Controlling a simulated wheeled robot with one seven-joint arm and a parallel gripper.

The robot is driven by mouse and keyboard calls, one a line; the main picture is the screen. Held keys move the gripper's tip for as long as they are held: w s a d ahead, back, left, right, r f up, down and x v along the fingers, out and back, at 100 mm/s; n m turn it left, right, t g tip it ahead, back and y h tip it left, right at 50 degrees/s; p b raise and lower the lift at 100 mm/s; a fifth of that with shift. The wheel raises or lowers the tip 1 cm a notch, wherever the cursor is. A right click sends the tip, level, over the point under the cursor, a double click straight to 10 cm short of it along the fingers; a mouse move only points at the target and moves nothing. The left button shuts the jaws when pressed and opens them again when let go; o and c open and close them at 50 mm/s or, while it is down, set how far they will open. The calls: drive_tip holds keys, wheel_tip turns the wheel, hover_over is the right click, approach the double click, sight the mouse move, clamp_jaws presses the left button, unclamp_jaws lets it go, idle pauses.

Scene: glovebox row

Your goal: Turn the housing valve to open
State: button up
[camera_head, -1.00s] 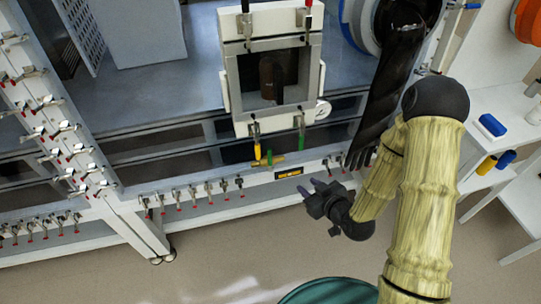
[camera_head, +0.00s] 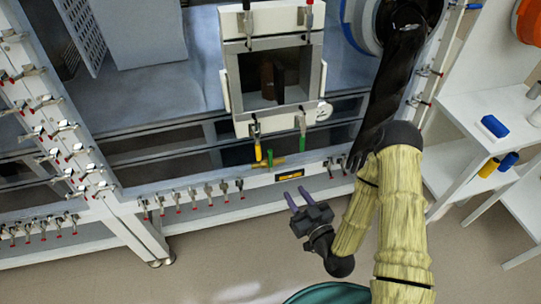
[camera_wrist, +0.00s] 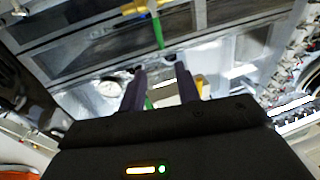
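The housing is a pale square frame (camera_head: 229,92) around a dark window, seen in the head view. Below it, a small brass valve body (camera_head: 268,162) sits low on the front, with a yellow handle (camera_head: 257,152) at its left and a green handle (camera_head: 302,144) to the right. I cannot tell which handle is the housing valve. My gripper (camera_head: 294,191) is open and empty, its two purple fingers pointing up toward the housing front, below and apart from the handles. In the wrist view, the fingers (camera_wrist: 160,76) stand apart, with green and yellow parts beyond them.
A row of toggle clamps (camera_head: 195,193) lines the front rail. A black glove (camera_head: 385,100) hangs near my arm. White shelves (camera_head: 470,140) stand at the right.

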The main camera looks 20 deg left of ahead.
sight(271, 157)
drive_tip(key=b+x, duration=0.5)
drive_tip(key=b, duration=0.3)
drive_tip(key=shift+w+a+f+b, duration=0.1)
drive_tip(key=shift+f+b, duration=0.05)
drive_tip(key=shift+b, duration=0.25)
drive_tip(key=shift+b, duration=0.45)
drive_tip(key=x, duration=0.8)
drive_tip(key=b+x, duration=0.1)
drive_tip(key=x, duration=0.3)
drive_tip(key=shift+r, duration=0.25)
clamp_jaws()
